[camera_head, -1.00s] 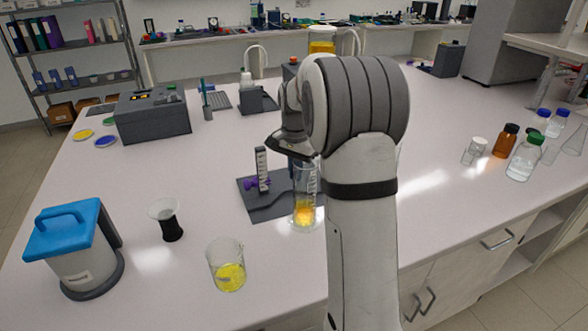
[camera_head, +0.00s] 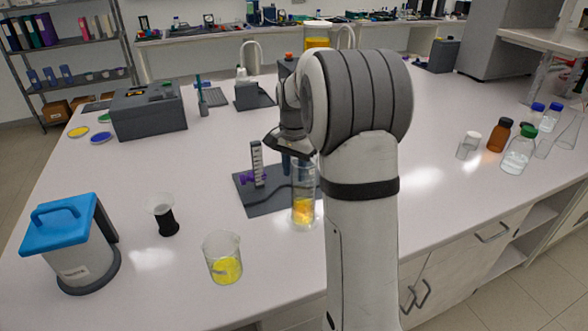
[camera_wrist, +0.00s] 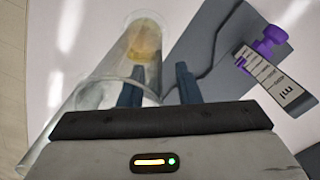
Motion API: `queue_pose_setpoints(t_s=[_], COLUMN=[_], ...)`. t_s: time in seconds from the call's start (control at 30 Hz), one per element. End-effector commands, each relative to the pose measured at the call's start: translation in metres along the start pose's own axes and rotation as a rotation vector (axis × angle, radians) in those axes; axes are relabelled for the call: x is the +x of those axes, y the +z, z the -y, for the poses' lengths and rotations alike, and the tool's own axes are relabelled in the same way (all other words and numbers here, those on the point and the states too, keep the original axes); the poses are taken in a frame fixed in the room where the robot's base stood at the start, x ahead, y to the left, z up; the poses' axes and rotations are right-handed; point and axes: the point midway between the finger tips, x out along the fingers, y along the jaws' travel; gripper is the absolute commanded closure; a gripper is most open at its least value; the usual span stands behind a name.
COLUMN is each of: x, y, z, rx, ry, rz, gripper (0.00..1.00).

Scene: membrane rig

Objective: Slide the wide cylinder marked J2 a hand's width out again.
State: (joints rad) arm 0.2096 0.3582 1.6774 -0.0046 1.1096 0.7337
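A wide clear glass cylinder (camera_head: 304,203) with yellow-orange liquid low inside stands upright at the front right edge of the grey mat (camera_head: 252,200). I cannot read a J2 mark on it. My gripper (camera_head: 292,172) is beside its upper part, fingers pointing down. In the wrist view the cylinder (camera_wrist: 147,45) fills the left and centre. The blue fingers of my gripper (camera_wrist: 158,82) are apart; the left one overlaps the glass and the right one is just right of it. I cannot tell whether they touch it.
A narrow graduated cylinder (camera_head: 257,165) with a purple part stands on the mat. Left of the mat are a beaker of yellow liquid (camera_head: 224,268), a black-based cup (camera_head: 166,218) and a blue-lidded device (camera_head: 72,240). Bottles (camera_head: 518,152) stand far right. The front bench between is clear.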

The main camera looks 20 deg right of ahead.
Motion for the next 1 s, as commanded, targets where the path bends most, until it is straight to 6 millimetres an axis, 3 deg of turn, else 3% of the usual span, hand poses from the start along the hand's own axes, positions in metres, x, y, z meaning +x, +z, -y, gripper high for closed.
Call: queue_pose_setpoints(t_s=[0.27,0.7,1.0], x=[-0.004,-0.069,-0.078], y=[-0.001,-0.001,-0.001], z=[0.000,0.000,0.000], rx=[0.000,0.001,0.001], ry=[-0.001,-0.002,0.000], rz=[-0.001,-0.002,0.000], gripper=[0.70,0.70,0.70])
